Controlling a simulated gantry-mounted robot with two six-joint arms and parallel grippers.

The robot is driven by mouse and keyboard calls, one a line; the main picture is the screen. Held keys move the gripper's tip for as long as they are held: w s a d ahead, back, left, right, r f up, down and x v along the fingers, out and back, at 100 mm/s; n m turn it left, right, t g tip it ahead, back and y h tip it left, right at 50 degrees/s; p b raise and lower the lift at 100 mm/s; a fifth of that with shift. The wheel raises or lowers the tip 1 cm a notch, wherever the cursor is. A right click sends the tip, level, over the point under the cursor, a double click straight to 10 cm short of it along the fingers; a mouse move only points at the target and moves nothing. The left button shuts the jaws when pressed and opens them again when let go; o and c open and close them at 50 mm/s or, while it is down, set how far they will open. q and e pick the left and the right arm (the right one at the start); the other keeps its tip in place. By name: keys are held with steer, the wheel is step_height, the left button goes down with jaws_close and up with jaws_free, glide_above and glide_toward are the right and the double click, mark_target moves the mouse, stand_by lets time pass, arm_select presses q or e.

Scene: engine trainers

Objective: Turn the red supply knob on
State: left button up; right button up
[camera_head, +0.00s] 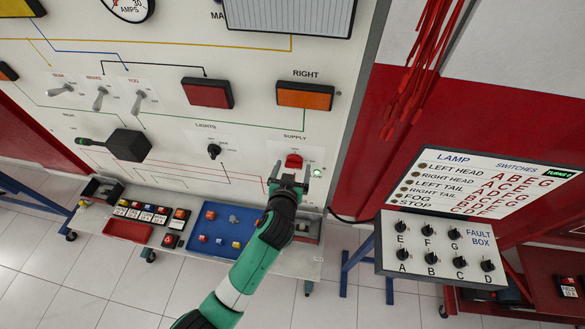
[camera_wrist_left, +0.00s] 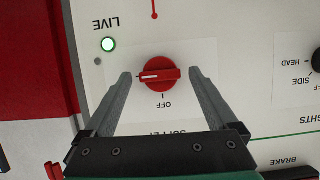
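The red supply knob (camera_head: 293,161) is on the white upright panel under the word SUPPLY. In the left wrist view the knob (camera_wrist_left: 162,76) appears upside down, its white pointer line lying level toward the left. The OFF mark is below the knob there, a quarter turn from the line. My left gripper (camera_head: 289,183) is in front of the knob, and its fingers (camera_wrist_left: 160,75) are open on either side of it. A gap shows at the right finger; contact at the left cannot be told. The green LIVE lamp (camera_wrist_left: 108,44) beside the knob is lit. My right gripper is not in view.
A black lights knob (camera_head: 214,151) and several toggle switches (camera_head: 100,98) are left on the panel. A shelf with a blue tray (camera_head: 204,246) juts out below. The fault box (camera_head: 440,250) stands at the right, and red cables (camera_head: 425,70) hang above it.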

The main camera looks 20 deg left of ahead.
arm_select(q)
steer(key=p+v, duration=0.5)
steer(key=v, duration=0.6)
steer(key=shift+s+r, duration=0.2)
steer(key=shift+s, duration=0.05)
steer(key=shift+d, duration=0.1)
